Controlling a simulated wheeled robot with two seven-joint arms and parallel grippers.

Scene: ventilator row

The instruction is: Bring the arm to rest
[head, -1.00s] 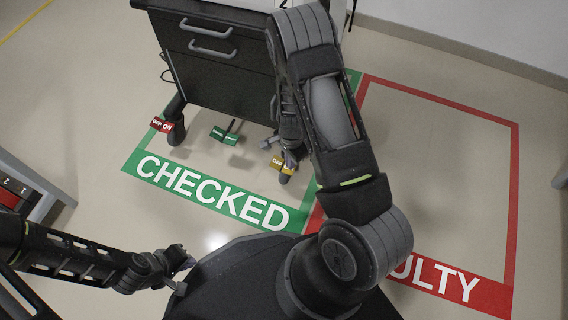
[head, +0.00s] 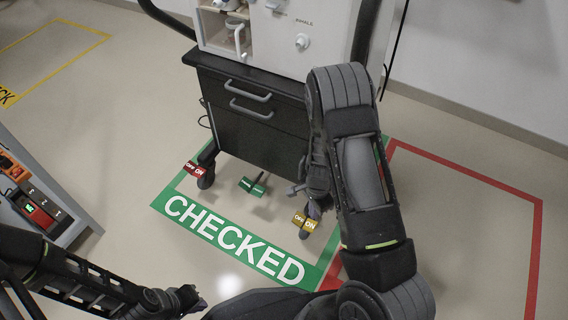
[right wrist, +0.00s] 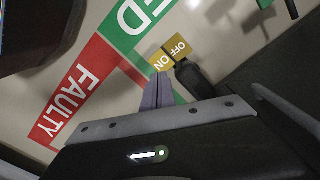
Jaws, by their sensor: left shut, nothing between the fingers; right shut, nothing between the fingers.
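My right arm reaches forward over the right side of the ventilator cart (head: 255,125). My right gripper (head: 315,208) is low beside the cart's near right caster, close to its yellow OFF/ON brake tab (head: 304,221). In the right wrist view its fingers (right wrist: 158,92) are together and empty, with the yellow tab (right wrist: 168,53) just beyond the tips. Whether they touch it I cannot tell. My left gripper (head: 192,298) is shut and empty at the lower left, low in front of the CHECKED marking.
The cart stands in the green CHECKED bay (head: 232,240). A red OFF/ON tab (head: 194,169) and a green tab (head: 253,187) show below it. The red-outlined FAULTY bay (head: 460,220) at right is empty. A table with devices (head: 45,205) stands at left.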

